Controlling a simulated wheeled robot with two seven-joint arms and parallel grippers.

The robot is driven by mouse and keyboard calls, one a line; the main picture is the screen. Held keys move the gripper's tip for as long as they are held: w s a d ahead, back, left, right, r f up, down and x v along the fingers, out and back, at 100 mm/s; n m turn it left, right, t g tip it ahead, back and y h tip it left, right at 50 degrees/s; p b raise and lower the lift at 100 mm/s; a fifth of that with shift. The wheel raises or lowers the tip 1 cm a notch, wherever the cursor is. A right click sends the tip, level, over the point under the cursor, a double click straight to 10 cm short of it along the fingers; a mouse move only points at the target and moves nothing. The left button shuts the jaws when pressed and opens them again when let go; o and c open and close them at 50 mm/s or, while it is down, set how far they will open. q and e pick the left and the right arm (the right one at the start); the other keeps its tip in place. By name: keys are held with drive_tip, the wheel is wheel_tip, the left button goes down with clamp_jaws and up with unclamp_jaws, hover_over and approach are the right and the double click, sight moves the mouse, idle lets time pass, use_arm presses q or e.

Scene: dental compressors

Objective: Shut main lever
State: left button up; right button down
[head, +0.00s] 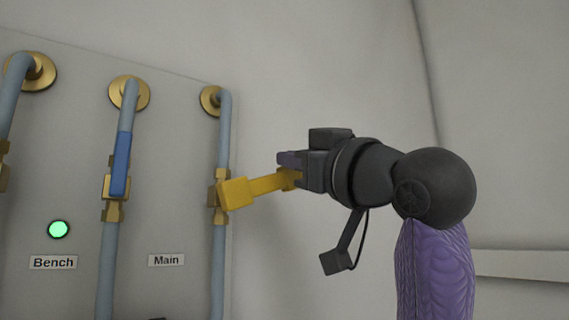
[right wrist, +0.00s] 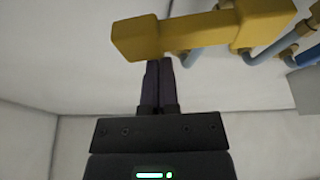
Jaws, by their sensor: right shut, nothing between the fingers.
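A yellow lever (head: 262,187) sits on the valve of the right-hand pipe and sticks out sideways to the right, across the pipe. A blue lever (head: 121,165) on the middle pipe lies upright along its pipe. The label "Main" (head: 166,260) is between these two pipes. My right gripper (head: 286,159) is at the free end of the yellow lever, its dark purple fingers shut and empty. In the right wrist view the yellow lever (right wrist: 185,36) crosses just beyond the closed fingertips (right wrist: 158,64); I cannot tell whether they touch. My left gripper is out of view.
The grey panel (head: 60,130) carries brass fittings and a third pipe (head: 14,90) at the left edge. A green light (head: 58,229) glows above a "Bench" label (head: 53,262). The pale wall right of the panel is bare.

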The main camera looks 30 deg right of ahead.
use_arm(q)
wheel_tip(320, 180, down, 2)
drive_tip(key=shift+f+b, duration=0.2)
drive_tip(key=shift+b, duration=0.75)
use_arm(e)
drive_tip(key=f+m, duration=0.1)
drive_tip(key=d+f+m+h, duration=0.1)
drive_tip(key=shift+m, duration=0.4)
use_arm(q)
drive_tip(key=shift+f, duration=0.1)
use_arm(e)
drive_tip(key=shift+f, duration=0.1)
